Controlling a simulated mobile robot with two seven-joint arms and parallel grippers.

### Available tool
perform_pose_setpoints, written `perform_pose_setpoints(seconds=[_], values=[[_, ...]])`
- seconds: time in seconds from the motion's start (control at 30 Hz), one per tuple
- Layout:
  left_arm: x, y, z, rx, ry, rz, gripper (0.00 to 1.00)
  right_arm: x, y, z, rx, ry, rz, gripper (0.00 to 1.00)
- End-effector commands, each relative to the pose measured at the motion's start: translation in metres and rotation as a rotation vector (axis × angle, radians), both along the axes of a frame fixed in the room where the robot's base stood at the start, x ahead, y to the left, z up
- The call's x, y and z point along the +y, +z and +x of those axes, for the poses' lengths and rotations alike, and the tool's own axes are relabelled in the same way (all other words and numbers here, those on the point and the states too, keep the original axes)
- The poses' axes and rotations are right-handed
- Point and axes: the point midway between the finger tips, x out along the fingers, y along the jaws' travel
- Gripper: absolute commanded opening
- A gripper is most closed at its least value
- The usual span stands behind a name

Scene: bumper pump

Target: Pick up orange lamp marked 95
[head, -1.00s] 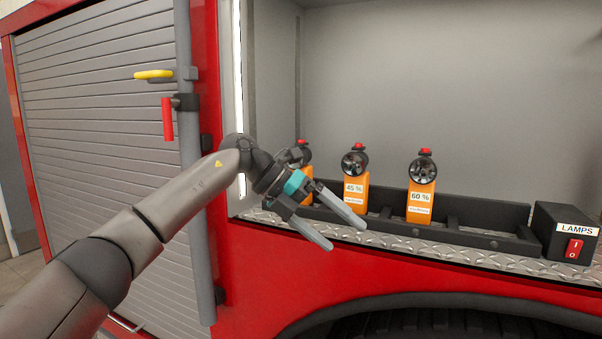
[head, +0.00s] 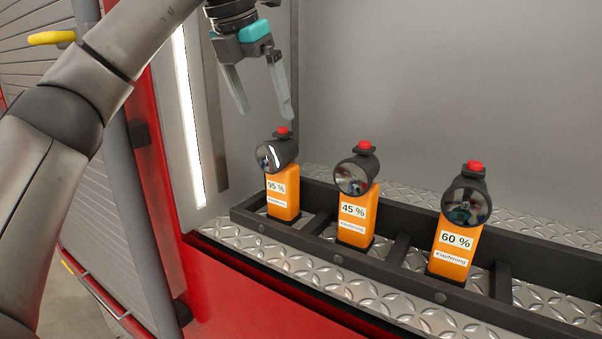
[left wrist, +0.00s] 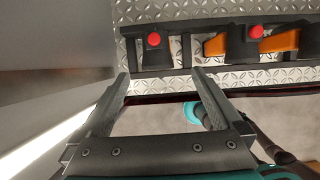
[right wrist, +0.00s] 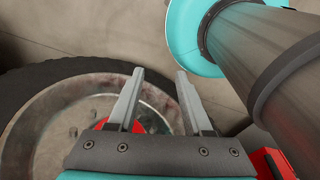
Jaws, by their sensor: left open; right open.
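The orange lamp marked 95 % (head: 281,203) stands upright at the left end of the black rack, with a dark round head and a red button on top. My left gripper (head: 266,114) is open and empty above this lamp, fingers pointing down, apart from it. In the left wrist view, the lamp's dark head and red button (left wrist: 154,39) show just beyond and between the open fingertips (left wrist: 160,73). My right gripper (right wrist: 160,72) is open and empty before a wheel, away from the lamps.
Lamps marked 45 % (head: 353,212) and 60 % (head: 454,247) stand to the right in the same rack (head: 395,270). The compartment's side wall with a bright light strip (head: 188,115) is close on the left.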

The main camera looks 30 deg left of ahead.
Motion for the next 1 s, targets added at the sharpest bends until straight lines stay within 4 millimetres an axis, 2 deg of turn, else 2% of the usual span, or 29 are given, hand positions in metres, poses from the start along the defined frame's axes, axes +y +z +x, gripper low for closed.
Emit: perform_pose_setpoints(seconds=[0.17,0.4,0.53,0.83,1.0], values=[[0.001,-0.01,0.004,0.001,0.003,0.001,1.0,-0.003,-0.001,-0.009,0.014,0.0,-0.004,0.5],[0.0,-0.057,0.022,0.004,0.002,0.0,1.0,-0.004,-0.003,-0.026,0.041,-0.001,-0.007,0.5],[-0.002,-0.078,0.031,0.003,0.001,0.0,1.0,-0.004,-0.002,-0.024,0.039,-0.002,-0.007,0.5],[-0.001,-0.099,0.04,0.001,0.001,0.0,1.0,-0.004,0.002,-0.014,0.022,-0.001,-0.006,0.5],[0.004,-0.123,0.05,0.003,0.002,0.0,1.0,-0.004,0.008,-0.014,0.021,0.0,-0.006,0.5]])
